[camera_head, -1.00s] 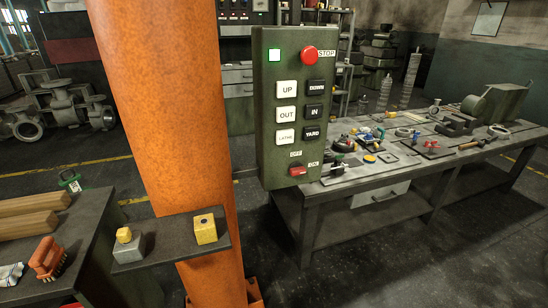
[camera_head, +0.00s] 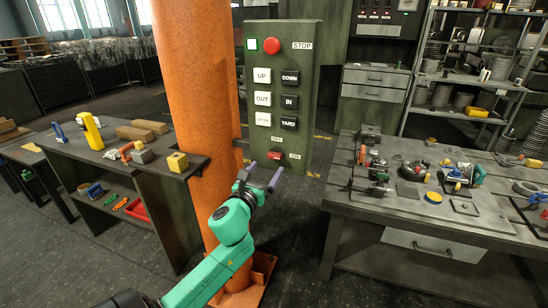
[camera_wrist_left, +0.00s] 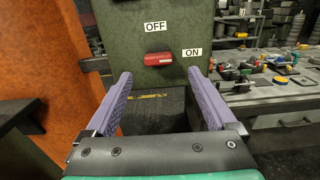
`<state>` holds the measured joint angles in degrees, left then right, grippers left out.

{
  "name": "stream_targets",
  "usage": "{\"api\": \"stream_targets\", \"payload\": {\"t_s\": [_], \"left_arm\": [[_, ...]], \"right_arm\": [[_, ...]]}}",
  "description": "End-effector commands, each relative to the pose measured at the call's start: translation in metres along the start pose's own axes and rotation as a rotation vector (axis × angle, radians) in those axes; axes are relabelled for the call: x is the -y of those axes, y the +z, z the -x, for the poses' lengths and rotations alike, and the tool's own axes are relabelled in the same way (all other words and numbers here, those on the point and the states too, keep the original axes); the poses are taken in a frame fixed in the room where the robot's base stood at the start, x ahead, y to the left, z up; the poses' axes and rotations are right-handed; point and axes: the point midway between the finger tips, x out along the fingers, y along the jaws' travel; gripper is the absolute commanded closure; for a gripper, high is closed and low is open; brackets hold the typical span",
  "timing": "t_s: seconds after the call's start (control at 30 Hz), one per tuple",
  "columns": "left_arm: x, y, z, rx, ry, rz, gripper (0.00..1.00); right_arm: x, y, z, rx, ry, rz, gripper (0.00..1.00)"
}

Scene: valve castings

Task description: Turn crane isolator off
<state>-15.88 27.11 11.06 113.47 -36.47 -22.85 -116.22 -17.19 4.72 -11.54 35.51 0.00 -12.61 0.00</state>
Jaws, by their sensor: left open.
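The crane control panel (camera_head: 303,100) is a tall green box fixed to the orange column. It carries a red STOP button (camera_head: 272,46), several white and black push buttons, and a lit square at the top left. Its isolator is a red switch (camera_head: 276,155) at the bottom, which also shows in the left wrist view (camera_wrist_left: 158,59). It lies roughly level, with the OFF label above it and the ON label to its right. My left gripper (camera_head: 263,178) is open and empty just below the switch, with its purple fingers apart and not touching it. My right gripper is not seen.
The orange column (camera_head: 195,90) stands left of the panel. A workbench (camera_head: 425,215) with valve parts is to the right. Open floor lies between bench and column.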

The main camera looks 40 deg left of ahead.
Motion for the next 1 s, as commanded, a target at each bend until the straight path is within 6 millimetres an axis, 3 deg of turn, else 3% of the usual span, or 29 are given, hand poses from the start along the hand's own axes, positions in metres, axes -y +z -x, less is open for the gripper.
{"api": "stream_targets", "payload": {"t_s": [0.1, 0.3, 0.63, 0.8, 0.87, 1.0], "left_arm": [[0.0, 0.003, -0.031, 0.002, 0.002, 0.004, 0.1], [0.0, 0.0, -0.065, 0.0, 0.0, 0.005, 0.1], [0.001, -0.001, -0.072, -0.002, -0.001, 0.003, 0.1], [0.001, -0.001, -0.072, -0.002, -0.001, 0.003, 0.75], [0.001, -0.001, -0.072, -0.002, -0.001, 0.003, 0.96], [0.001, -0.001, -0.072, -0.002, -0.001, 0.006, 0.96]], "right_arm": [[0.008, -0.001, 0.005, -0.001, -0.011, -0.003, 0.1], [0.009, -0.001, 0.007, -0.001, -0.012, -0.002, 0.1], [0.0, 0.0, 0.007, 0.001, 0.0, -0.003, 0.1], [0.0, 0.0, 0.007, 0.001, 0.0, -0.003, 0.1], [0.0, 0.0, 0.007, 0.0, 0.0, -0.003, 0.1], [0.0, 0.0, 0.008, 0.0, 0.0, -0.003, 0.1]]}}
